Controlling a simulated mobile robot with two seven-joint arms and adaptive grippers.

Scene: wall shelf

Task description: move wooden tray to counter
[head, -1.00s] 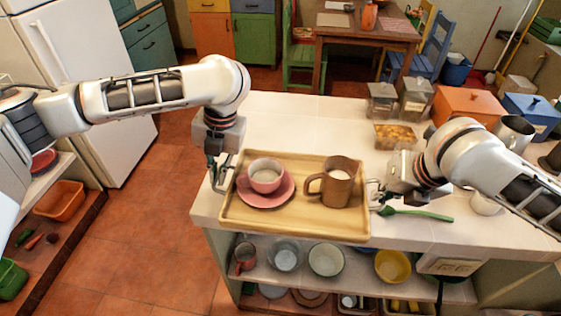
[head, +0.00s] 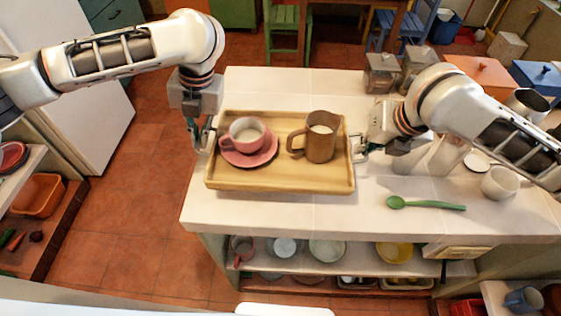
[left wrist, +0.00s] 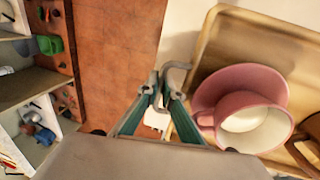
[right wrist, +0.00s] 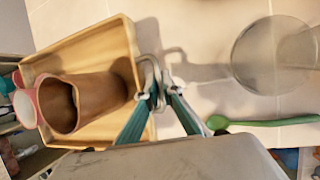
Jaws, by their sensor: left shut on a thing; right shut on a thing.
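The wooden tray (head: 280,180) is level over the front left part of the white counter (head: 300,215). I cannot tell whether its underside touches the top. On it are a pink cup (head: 244,134) on a pink saucer (head: 262,157), and a brown pitcher (head: 320,146) to their right. The cup and pitcher stand upright. My left gripper (head: 207,146) is shut on the tray's left metal handle, which shows in the left wrist view (left wrist: 172,76). My right gripper (head: 362,150) is shut on the right handle, also seen in the right wrist view (right wrist: 150,70).
Canisters (head: 381,74) stand at the back right. Bare counter shows behind and in front of the tray. Bowls (head: 327,250) sit on the shelf below.

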